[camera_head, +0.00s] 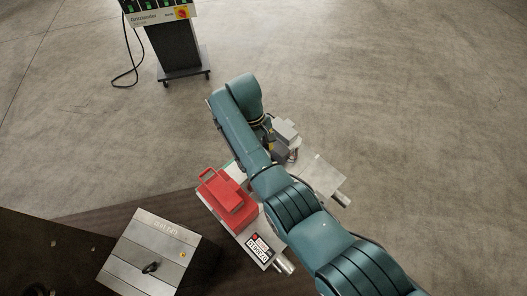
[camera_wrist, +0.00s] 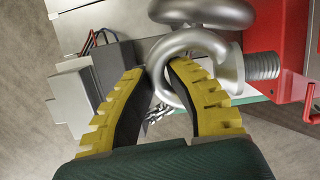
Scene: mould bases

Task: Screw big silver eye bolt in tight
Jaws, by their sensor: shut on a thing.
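The big silver eye bolt (camera_wrist: 181,45) is in the wrist view, with its ring by my gripper's fingertips and its collar and threaded shank (camera_wrist: 262,66) pointing right. Some thread is bare. I cannot tell whether its end sits in a hole. My gripper (camera_wrist: 155,72) has yellow fingers with dark inner pads. It is shut on the ring's near rim, and the right finger overlaps the ring. A second silver ring (camera_wrist: 205,10) shows just above, cut by the frame edge.
A red box with a handle (camera_head: 228,199) stands on a pale plate beside my arm; red parts also fill the wrist view's right (camera_wrist: 302,45). A steel mould base (camera_head: 152,248) with a black eye bolt (camera_head: 151,267) lies lower left. A wheeled cabinet (camera_head: 172,45) stands behind, with open floor around.

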